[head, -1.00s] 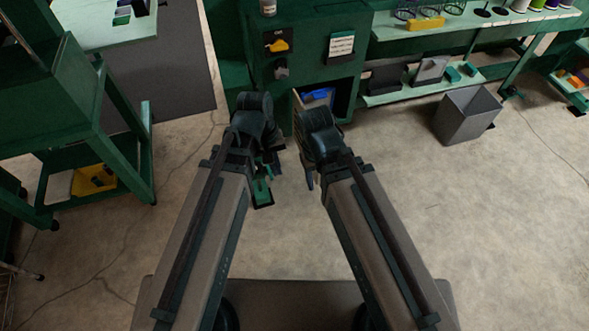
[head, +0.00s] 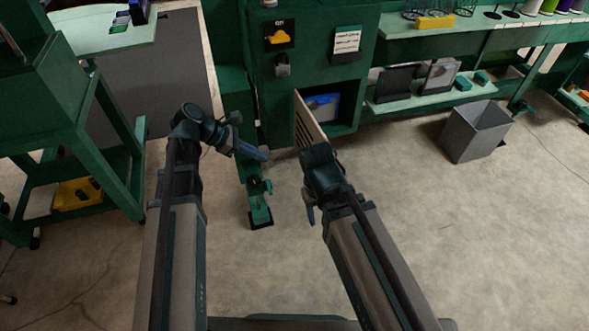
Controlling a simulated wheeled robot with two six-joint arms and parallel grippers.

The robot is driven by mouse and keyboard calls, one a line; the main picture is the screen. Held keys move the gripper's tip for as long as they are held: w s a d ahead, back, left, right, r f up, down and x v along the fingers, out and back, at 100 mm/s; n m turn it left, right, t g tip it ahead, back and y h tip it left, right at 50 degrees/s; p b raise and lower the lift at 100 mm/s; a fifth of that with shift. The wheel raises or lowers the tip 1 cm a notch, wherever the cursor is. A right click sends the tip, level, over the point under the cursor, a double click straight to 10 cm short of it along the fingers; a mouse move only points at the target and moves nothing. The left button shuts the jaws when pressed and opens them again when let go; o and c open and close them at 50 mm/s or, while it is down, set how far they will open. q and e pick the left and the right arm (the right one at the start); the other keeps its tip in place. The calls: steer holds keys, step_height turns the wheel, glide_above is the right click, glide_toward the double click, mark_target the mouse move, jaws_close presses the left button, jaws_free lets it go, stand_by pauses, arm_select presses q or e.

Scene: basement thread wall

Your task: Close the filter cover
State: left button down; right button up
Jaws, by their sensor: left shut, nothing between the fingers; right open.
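The filter cover (head: 309,122) is a pale slatted panel standing swung open at the left side of a low opening in the green cabinet (head: 312,72). Inside the opening a blue and grey filter (head: 322,106) shows. My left gripper (head: 262,156) is shut and empty, pointing right, a little to the left of the cover and apart from it. My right gripper (head: 310,207) hangs below and in front of the cover, its fingers partly hidden by its own wrist. It is open and holds nothing visible.
A green foot (head: 261,213) sticks out on the floor between my arms. A grey bin (head: 475,131) stands at the right by the shelves. A green cart (head: 75,135) is at the left.

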arm_select(q)
steer(key=d+r+b+x, duration=0.2)
steer(key=b+x, duration=0.4)
steer(key=x, duration=0.6)
steer(key=shift+w+d+f+b, duration=0.25)
steer(key=shift+b, duration=0.15)
steer(key=shift+d, duration=0.15)
